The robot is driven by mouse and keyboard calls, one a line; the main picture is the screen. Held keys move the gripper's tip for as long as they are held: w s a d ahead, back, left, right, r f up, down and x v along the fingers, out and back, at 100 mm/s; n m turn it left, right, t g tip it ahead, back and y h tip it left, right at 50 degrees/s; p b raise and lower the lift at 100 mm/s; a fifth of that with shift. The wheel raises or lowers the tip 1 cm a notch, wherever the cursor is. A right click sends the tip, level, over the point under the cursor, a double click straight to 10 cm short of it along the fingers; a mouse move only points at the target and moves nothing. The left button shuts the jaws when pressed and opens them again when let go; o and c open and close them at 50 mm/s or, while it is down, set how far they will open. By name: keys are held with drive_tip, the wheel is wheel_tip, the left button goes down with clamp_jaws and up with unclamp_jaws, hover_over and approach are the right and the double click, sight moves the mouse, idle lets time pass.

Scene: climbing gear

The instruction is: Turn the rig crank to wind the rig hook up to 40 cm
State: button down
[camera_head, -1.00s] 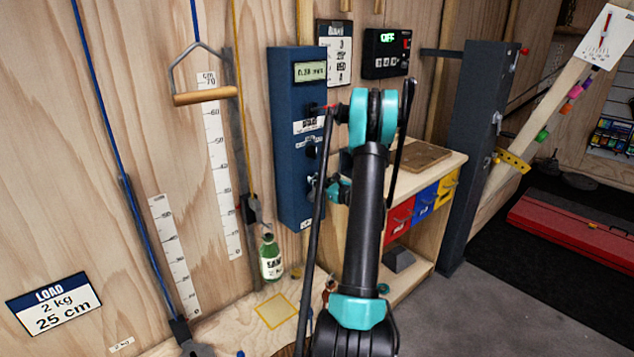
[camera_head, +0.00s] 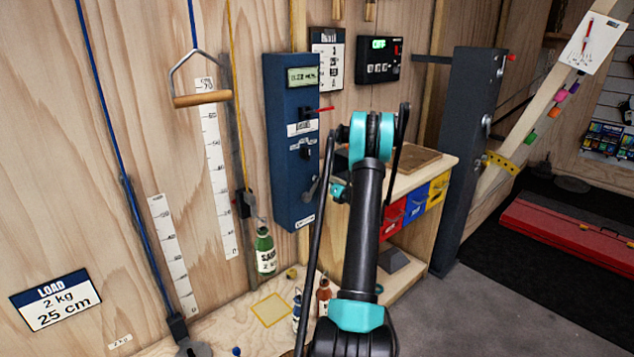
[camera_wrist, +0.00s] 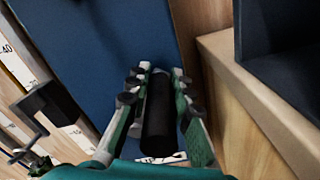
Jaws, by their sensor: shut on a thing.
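The rig is a tall blue box (camera_head: 290,140) on the wooden wall, with a small display at its top. Its crank (camera_head: 311,189) is low on the front, and a black crank handle (camera_wrist: 157,118) shows in the wrist view. My gripper (camera_wrist: 156,80) is shut on that handle, one finger on each side. In the head view, my arm hides most of the grip. The rig hook (camera_head: 250,204) hangs at a dark block on the yellow cord, left of the box. A green bottle (camera_head: 265,250) hangs under it, close above the bench. The display digits are too blurred to read.
A white height scale (camera_head: 217,170) is left of the cord. A wooden-handled bar (camera_head: 203,98) hangs above it. A load card (camera_head: 55,299) reads 2 kg, 25 cm. Small bottles (camera_head: 323,296) stand beside my arm. A drawer bench (camera_head: 425,172) is close on the right.

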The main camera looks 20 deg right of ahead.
drive_tip(key=d+f+m, duration=0.1)
drive_tip(key=f+m, duration=0.1)
drive_tip(key=d+f, duration=0.1)
drive_tip(key=shift+w+d+f+m, duration=0.35)
drive_tip(key=shift+m, duration=0.05)
drive_tip(key=shift+f, duration=0.15)
drive_tip(key=shift+a, duration=0.15)
drive_tip(key=c, duration=1.4)
unclamp_jaws()
drive_tip(key=shift+o, duration=0.2)
